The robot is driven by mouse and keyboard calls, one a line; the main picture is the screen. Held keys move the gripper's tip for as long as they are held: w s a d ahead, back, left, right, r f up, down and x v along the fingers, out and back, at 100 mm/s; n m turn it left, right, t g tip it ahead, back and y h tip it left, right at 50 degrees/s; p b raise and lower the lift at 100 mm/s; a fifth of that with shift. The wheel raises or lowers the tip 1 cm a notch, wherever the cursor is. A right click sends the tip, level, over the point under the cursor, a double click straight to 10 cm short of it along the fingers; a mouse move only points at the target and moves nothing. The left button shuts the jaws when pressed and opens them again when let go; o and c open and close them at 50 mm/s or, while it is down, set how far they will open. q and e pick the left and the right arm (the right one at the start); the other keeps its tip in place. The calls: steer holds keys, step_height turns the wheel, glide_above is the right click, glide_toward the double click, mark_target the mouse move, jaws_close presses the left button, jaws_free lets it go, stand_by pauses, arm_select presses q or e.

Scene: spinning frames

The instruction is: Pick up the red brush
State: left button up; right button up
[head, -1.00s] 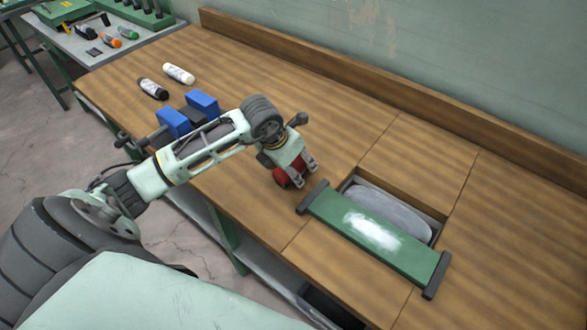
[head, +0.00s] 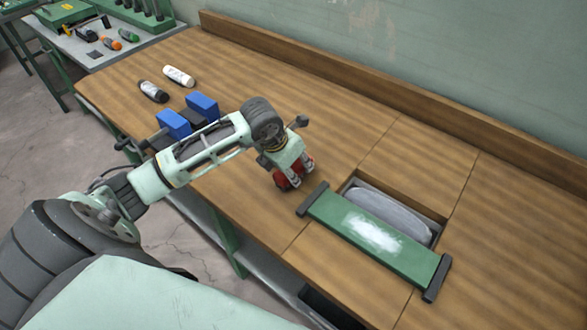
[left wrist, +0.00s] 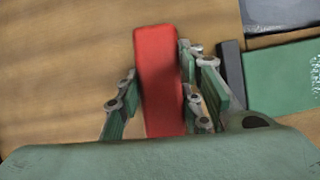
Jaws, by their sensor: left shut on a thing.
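The red brush (head: 283,180) is on the wooden bench top, left of the green board, mostly covered by my left gripper (head: 287,181) in the head view. In the left wrist view the brush (left wrist: 158,75) is a long red block between the fingers of my left gripper (left wrist: 162,95). The gripper is shut on it, with a finger at each side. I cannot tell whether the brush is clear of the bench. My right gripper is not in view.
The green board (head: 330,215) with dark end bars lies beside a recess (head: 432,222) holding a grey object. A blue-jawed clamp (head: 172,124) stands at the bench edge, behind my arm. The right bench top is clear.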

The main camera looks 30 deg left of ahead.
mark_target(297, 166)
arm_select(q)
steer(key=shift+r+p, duration=0.4)
steer(key=shift+p, duration=0.1)
steer(key=r+b, duration=0.1)
steer(key=r, duration=0.1)
steer(key=d+r+b, duration=0.1)
steer(key=r, duration=0.1)
steer(key=shift+w, duration=0.1)
steer(key=w+d+r+b, duration=0.1)
steer(key=d+r+b, duration=0.2)
steer(key=d+r, duration=0.3)
steer(key=d, duration=0.4)
steer(key=shift+d+r, duration=0.3)
steer(key=shift+r, duration=0.05)
steer(key=shift+w, duration=0.1)
